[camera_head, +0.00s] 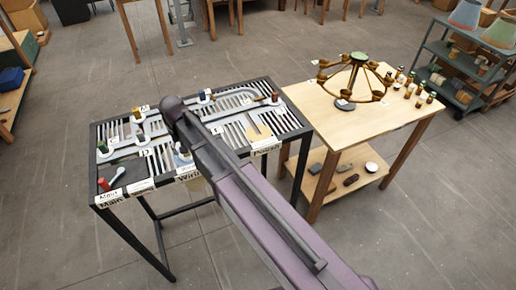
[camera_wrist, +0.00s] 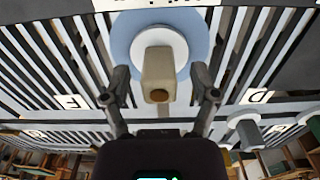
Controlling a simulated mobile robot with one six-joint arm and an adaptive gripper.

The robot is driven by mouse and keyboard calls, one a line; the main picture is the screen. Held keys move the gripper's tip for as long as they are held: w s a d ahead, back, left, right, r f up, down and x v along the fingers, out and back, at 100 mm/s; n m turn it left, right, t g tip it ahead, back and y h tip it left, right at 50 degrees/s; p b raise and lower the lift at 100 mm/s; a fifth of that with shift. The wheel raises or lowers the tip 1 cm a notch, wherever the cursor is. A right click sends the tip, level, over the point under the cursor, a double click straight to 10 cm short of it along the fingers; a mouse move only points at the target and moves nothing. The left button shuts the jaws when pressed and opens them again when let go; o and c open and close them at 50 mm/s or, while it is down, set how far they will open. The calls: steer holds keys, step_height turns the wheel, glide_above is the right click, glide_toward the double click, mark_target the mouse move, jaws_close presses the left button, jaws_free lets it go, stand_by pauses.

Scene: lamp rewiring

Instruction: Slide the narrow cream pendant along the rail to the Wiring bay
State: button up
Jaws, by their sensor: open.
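A narrow cream pendant (camera_wrist: 158,62) with a brown round end shows in the wrist view, attached to a white disc (camera_wrist: 142,36) over a blue round patch. My gripper (camera_wrist: 160,88) is open, with one finger on each side of the pendant; I cannot tell whether either touches it. In the head view my arm hides the gripper, and I cannot make out the cream pendant there. The pale rail (camera_head: 238,99) runs across the slatted black-framed table. The Wiring label (camera_head: 190,175) is on its front edge, partly covered by my arm.
The Polish label (camera_head: 265,147) is right of Wiring. A wooden table (camera_head: 305,97) with a ring-shaped lamp (camera_head: 357,75) and small bottles stands at right.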

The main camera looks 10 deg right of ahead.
steer(key=w+a, duration=0.3)
steer(key=w, duration=1.1)
steer(key=w+d, duration=0.1)
steer(key=d, duration=0.8)
steer(key=w+d, duration=0.2)
steer(key=d, duration=0.6)
steer(key=w+d, duration=0.2)
steer(key=d, duration=0.7)
steer(key=shift+d, duration=0.3)
steer(key=shift+s, duration=0.1)
